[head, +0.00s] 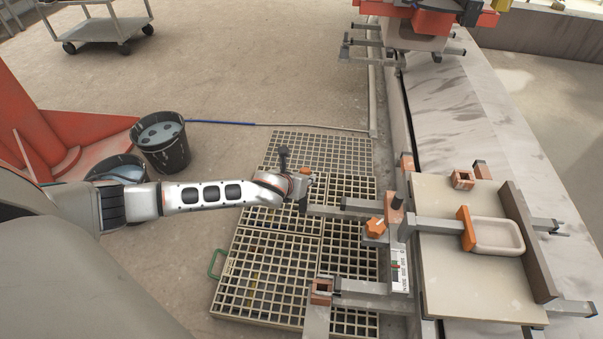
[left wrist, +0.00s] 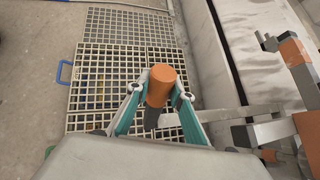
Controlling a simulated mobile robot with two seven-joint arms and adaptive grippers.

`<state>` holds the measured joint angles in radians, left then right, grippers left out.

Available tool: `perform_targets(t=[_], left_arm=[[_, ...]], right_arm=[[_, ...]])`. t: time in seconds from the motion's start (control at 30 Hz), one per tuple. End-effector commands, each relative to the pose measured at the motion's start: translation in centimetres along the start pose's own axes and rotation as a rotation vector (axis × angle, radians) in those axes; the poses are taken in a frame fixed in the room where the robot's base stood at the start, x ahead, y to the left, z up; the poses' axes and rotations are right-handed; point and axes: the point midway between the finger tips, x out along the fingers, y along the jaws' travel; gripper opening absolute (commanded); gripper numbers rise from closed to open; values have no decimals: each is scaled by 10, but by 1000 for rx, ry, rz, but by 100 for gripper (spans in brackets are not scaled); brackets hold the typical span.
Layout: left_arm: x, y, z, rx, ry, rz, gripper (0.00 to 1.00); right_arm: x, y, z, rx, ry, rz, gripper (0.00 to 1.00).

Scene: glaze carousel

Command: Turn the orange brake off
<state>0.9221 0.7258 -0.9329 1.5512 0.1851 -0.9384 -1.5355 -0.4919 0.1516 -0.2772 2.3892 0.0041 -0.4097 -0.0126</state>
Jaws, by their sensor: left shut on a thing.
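In the left wrist view, an orange cylindrical grip (left wrist: 167,80) stands between the two teal fingers of my left gripper (left wrist: 160,93), which is shut on it. A dark grey piece shows below the grip, near the end of a grey bar (left wrist: 218,113). In the head view, my left gripper (head: 303,186) is at the left end of this bar (head: 345,211); a little orange of the grip (head: 305,171) shows beside it, the rest hidden by the gripper. The brake's pivot and exact setting cannot be made out. My right gripper is not in view.
An orange knob (head: 375,227) sits on the rail fixture to the right. A board (head: 440,295) carries a pale tray-like piece (head: 497,237). Floor grating (head: 262,262) lies beneath my left arm. Dark buckets (head: 162,150) stand at left; open floor lies behind.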

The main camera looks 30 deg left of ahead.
Motion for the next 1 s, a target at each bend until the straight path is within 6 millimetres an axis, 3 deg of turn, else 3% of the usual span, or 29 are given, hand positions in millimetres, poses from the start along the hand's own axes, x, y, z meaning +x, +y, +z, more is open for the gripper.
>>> perform_targets(t=[0.47, 1.0], left_arm=[[-27, -10, -24, 67, -262, 21, 0], [-36, -12, -28, 94, -368, 30, 0]], right_arm=[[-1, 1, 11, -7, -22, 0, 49], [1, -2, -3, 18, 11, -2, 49]])
